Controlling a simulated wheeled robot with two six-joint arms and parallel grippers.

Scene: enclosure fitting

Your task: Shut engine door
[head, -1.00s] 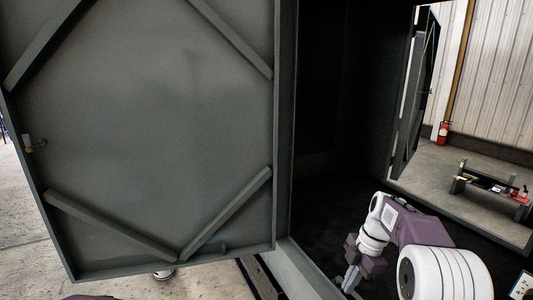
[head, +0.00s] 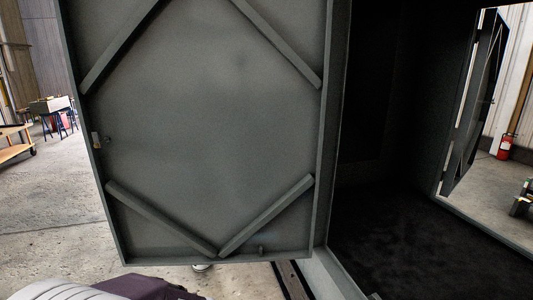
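The engine door (head: 210,130) is a large grey metal panel with diagonal braces on its inner face. It stands open, hinged at its right side to the dark enclosure (head: 420,225). A small latch (head: 97,140) is on its left edge. Part of my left arm shows at the bottom left, below the door and apart from it in the picture; its gripper is not visible. My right gripper is out of view.
Concrete floor (head: 50,200) is open to the left of the door. A wooden cart (head: 15,150) and a table (head: 50,104) stand farther back left. A red fire extinguisher (head: 505,147) shows through the enclosure's far opening.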

